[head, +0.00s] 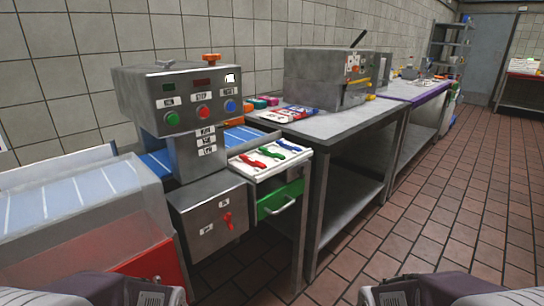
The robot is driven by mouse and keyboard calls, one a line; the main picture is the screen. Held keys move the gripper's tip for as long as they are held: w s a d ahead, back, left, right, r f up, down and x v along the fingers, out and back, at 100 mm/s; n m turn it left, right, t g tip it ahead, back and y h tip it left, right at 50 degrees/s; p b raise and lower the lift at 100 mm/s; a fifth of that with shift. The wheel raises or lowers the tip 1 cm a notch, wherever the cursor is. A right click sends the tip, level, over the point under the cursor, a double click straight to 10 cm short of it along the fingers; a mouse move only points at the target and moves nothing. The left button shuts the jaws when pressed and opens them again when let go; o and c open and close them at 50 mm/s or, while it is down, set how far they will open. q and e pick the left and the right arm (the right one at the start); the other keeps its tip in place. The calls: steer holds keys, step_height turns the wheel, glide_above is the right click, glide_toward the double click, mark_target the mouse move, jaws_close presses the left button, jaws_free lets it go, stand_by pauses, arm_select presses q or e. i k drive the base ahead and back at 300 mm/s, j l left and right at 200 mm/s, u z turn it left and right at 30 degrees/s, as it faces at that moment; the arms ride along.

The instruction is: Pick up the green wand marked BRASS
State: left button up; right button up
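A green wand (270,153) lies in a white tray (264,174) on the end of the conveyor machine, between a red wand (251,162) and a blue wand (289,146). No marking on the wands is legible at this size. Parts of my two arms show at the bottom left and bottom right edges, well apart from the tray. The fingers of both grippers are outside the view.
The machine's control head (190,100) stands left of the tray. A green-fronted drawer (280,200) with a handle sits below it. A steel table (330,122) with coloured packs (287,113) stands behind. The tiled floor (420,215) at right is clear.

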mark_target(271, 153)
steer(key=i+l+u, duration=0.45)
steer(key=u, duration=0.3)
steer(key=k+l, duration=0.05)
steer(key=l, duration=0.05)
